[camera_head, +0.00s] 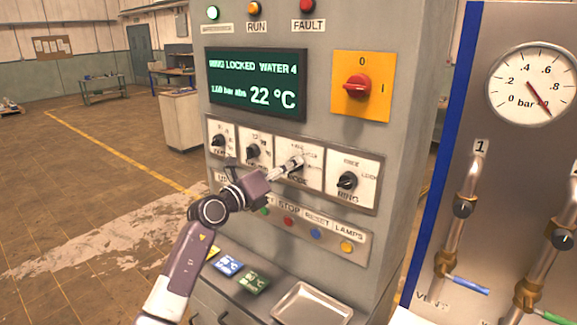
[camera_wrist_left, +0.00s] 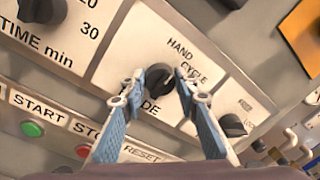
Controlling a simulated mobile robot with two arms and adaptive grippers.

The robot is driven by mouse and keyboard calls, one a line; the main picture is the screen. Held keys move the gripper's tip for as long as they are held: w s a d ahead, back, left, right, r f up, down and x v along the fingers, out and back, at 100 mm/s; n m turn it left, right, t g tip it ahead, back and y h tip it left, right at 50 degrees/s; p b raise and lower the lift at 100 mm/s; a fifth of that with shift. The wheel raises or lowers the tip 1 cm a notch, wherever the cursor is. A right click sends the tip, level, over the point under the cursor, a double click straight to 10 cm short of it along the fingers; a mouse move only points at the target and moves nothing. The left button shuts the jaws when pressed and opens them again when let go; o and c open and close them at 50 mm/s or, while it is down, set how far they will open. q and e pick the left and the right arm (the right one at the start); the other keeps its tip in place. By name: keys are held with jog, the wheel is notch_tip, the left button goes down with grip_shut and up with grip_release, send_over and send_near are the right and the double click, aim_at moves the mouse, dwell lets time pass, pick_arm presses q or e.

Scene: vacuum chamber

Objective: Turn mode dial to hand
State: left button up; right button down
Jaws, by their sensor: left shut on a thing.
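The mode dial (camera_wrist_left: 160,78) is a black knob on a white plate. HAND and CYCLE are printed beside it in the left wrist view, and the end of the word MODE shows below it. My left gripper (camera_wrist_left: 161,84) has one finger on each side of the knob and is shut on it. In the head view my left gripper (camera_head: 296,162) reaches the mode plate (camera_head: 312,172) from the lower left and covers most of the dial. I cannot tell which label the dial points at. My right gripper is out of view.
The ring dial (camera_head: 347,181) is just right of the mode plate, with two more dials to the left. Buttons (camera_head: 288,221) run below. A red switch (camera_head: 357,86) is above right. The screen (camera_head: 256,84) reads RING LOCKED. A metal tray (camera_head: 312,304) lies on the ledge.

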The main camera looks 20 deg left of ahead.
pick_arm(q)
jog(key=o, duration=1.1)
jog(key=shift+a, duration=0.1)
jog(key=shift+o, duration=0.2)
jog(key=shift+s, duration=0.1)
jog(key=v, duration=1.2)
